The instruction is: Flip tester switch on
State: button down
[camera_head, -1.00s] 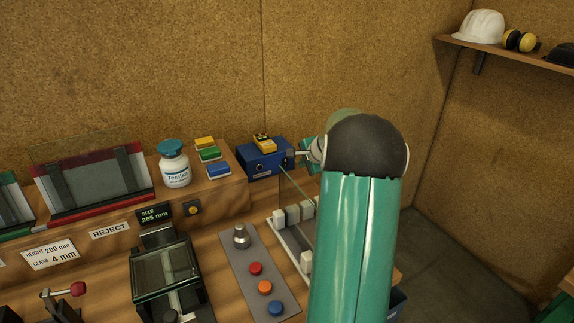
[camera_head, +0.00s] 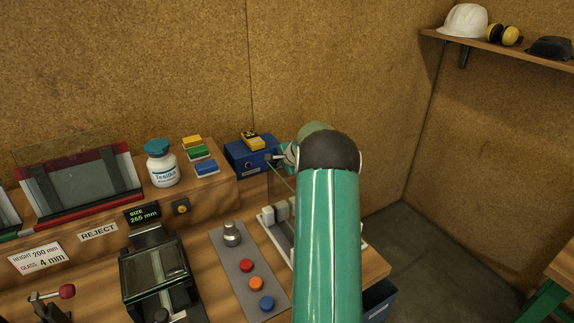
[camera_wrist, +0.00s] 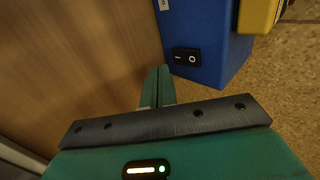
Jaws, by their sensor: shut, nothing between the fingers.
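The tester is a blue box (camera_head: 246,166) at the right end of the raised wooden ledge, with a yellow device (camera_head: 252,141) on top. Its blue case (camera_wrist: 215,35) fills the upper right of the wrist view. A black rocker switch (camera_wrist: 187,57) marked with a line and a circle sits low on its face. My gripper (camera_wrist: 158,72) is shut and empty, its green fingertips just left of and below the switch, seemingly apart from it. In the head view my gripper (camera_head: 279,156) is at the tester's right side, partly hidden by my arm.
A white bottle (camera_head: 162,165) and coloured blocks (camera_head: 199,153) stand left of the tester. Below are a white rack (camera_head: 268,218) and a grey button panel (camera_head: 240,262). A wooden surface (camera_wrist: 90,50) runs along the left of the wrist view.

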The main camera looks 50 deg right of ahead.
aim_at(275, 161)
jog(key=shift+w+d+f, duration=0.1)
jog(key=shift+w+d, duration=0.05)
jog(key=shift+w, duration=0.5)
jog(key=shift+w+d, duration=0.15)
jog(key=shift+w, duration=0.45)
jog(key=shift+w+d+f, duration=0.1)
jog(key=shift+w, duration=0.05)
jog(key=shift+r, duration=0.85)
